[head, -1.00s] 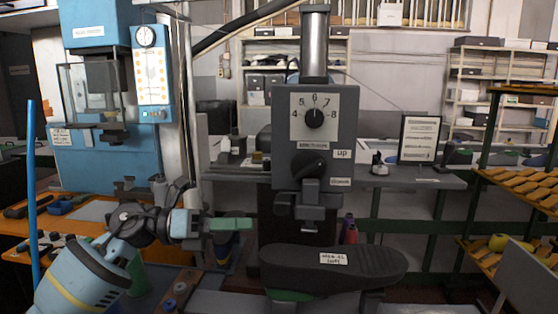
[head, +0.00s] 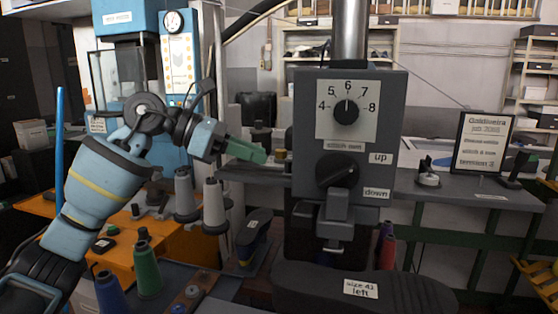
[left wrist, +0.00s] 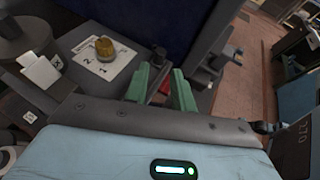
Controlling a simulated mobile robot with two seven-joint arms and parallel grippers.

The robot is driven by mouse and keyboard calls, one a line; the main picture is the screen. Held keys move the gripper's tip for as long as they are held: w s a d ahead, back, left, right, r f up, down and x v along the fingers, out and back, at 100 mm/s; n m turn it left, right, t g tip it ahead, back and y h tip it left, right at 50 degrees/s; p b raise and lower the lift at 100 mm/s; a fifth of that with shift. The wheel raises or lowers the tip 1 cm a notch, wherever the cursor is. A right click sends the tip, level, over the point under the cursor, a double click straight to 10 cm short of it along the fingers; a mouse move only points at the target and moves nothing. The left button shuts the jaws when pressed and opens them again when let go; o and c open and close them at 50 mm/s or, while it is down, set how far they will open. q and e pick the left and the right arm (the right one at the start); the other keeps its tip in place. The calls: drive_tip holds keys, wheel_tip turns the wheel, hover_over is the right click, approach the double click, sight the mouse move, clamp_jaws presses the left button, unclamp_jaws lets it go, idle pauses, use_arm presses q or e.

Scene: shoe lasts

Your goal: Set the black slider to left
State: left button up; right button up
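I cannot make out a black slider for certain in either view. The grey machine head (head: 300,130) stands right of centre in the head view. It carries a black dial (head: 346,108) on a plate numbered 4 to 8, and a black lever knob (head: 337,171) beside labels "up" and "down". My left gripper (head: 252,151) is left of this machine head, apart from it, with green fingers pointing right. In the left wrist view the two green fingers (left wrist: 163,92) stand apart with nothing held between them. My right gripper is in neither view.
A black sole-shaped piece (head: 420,291) labelled "left" lies below the machine head. Thread spools (head: 147,272) stand at lower left. A framed sign (head: 482,145) stands on the right shelf. The left wrist view shows a yellow knob (left wrist: 104,49) on a numbered white card.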

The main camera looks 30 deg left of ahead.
sight(279, 176)
use_arm(q)
drive_tip(key=x, duration=0.5)
drive_tip(key=shift+w+d+f+p, duration=0.15)
drive_tip(key=shift+w+d+p, duration=0.05)
drive_tip(key=shift+w+p, duration=0.1)
drive_tip(key=shift+c, duration=0.2)
clamp_jaws()
